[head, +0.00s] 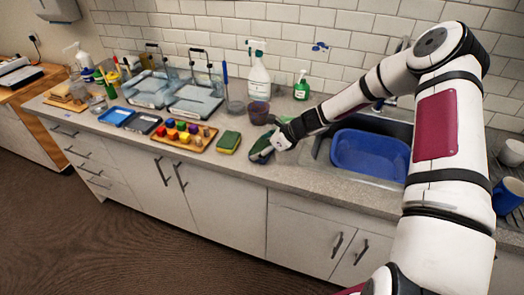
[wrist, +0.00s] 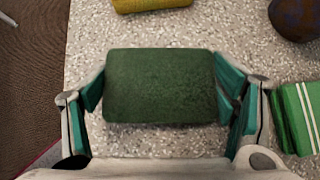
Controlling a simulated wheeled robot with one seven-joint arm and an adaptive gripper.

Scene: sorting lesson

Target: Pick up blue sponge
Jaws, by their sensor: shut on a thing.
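A sponge with a dark green scouring top (wrist: 160,86) lies between the fingers of my gripper (wrist: 163,95) in the wrist view. The fingers press on its left and right ends. Its sides are hidden from above, so no blue body is clear. In the head view the sponge (head: 259,147) shows at the tip of my gripper (head: 266,148), over the front part of the counter. I cannot tell whether it touches the counter. Another sponge, yellow with a green top (head: 229,141), lies to its left.
A green striped cloth (wrist: 300,117) lies close to the right finger. A dark purple pot (head: 258,112) stands behind. A tray of coloured pieces (head: 183,135) is at left, and a blue basin (head: 369,152) sits in the sink at right. The counter's front edge is near.

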